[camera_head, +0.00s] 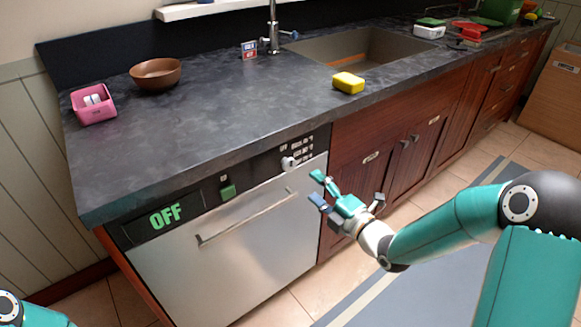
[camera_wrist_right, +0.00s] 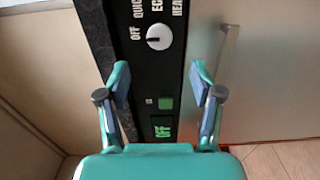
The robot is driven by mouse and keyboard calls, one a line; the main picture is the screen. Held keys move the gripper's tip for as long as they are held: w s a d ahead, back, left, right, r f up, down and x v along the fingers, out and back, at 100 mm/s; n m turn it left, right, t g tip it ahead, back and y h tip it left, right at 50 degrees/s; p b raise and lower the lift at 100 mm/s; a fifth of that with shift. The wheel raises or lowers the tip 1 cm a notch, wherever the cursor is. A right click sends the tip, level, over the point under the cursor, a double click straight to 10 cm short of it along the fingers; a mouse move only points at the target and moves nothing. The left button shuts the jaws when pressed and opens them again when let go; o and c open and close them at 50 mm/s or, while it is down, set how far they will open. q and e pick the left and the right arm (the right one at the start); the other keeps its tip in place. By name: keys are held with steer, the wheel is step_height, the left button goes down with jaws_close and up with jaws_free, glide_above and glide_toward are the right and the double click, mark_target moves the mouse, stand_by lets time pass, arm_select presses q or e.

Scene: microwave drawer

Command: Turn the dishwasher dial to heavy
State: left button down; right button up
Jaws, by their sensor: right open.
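The dishwasher (camera_head: 232,255) has a black control strip with a round white dial (camera_head: 289,163). The dial also shows in the right wrist view (camera_wrist_right: 159,36), with the labels OFF, QUICK and partly cut-off ECO and HEAVY around it. Its dark pointer mark lies toward OFF. The display (camera_head: 165,215) reads OFF in green. My right gripper (camera_head: 318,188) is open and empty, just right of the dial and apart from it. In the wrist view its fingers stand either side of the strip, short of the dial. Only part of my left arm shows at the lower left; its gripper is out of view.
A green button (camera_head: 228,191) sits on the strip, and a long bar handle (camera_head: 245,217) runs below it. The dark countertop (camera_head: 215,125) overhangs the strip. A yellow sponge (camera_head: 348,82), brown bowl (camera_head: 155,73) and pink holder (camera_head: 93,104) stand on it.

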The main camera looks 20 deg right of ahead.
mark_target(291, 167)
steer(key=p+x, duration=0.1)
steer(key=x, duration=0.8)
steer(key=shift+w+a+f, duration=0.1)
steer(key=shift+w, duration=0.25)
steer(key=shift+c, duration=0.2)
